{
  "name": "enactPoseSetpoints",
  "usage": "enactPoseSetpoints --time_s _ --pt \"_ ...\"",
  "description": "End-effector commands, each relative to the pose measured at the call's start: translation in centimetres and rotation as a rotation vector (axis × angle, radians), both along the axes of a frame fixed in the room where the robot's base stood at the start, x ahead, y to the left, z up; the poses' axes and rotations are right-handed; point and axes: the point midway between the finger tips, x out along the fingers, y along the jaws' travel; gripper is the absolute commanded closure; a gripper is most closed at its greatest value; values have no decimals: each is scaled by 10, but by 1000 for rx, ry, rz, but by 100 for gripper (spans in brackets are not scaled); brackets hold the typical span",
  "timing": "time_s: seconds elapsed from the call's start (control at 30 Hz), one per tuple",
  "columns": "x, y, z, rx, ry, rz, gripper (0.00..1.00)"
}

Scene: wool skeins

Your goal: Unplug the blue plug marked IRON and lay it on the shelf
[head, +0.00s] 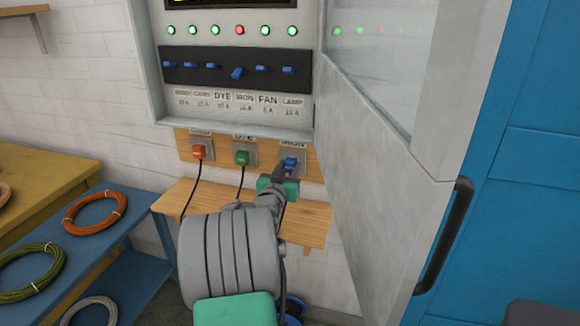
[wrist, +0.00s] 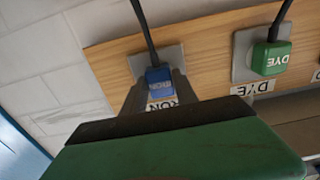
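The blue plug marked IRON (head: 289,163) sits in the right-hand socket of the wooden socket board, its black cord attached. It also shows in the wrist view (wrist: 159,83), against its grey socket plate. My gripper (head: 284,172) reaches up to this plug. In the wrist view my two fingers (wrist: 159,88) stand on either side of the plug, very close to it. Whether they press on it I cannot tell. The wooden shelf (head: 312,217) is below the sockets, partly hidden by my arm. Its visible right part is bare.
A green DYE plug (head: 242,158) and an orange plug (head: 198,152) sit in sockets to the left. Above, the switch panel (head: 200,70) has one red lamp (head: 240,30) among green ones. An open grey cabinet door (head: 375,190) stands close on the right.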

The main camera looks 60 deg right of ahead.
Motion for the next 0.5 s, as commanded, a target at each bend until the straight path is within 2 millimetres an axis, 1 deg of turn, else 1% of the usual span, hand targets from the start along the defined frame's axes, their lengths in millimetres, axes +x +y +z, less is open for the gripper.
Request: enactPoseSetpoints --time_s 0.03,0.07,0.4,0.5 --pt "0 0 0 0 0 0 70" --pt "0 0 0 0 0 0 73" --pt "0 0 0 0 0 0 100" --pt "0 0 0 0 0 0 100"
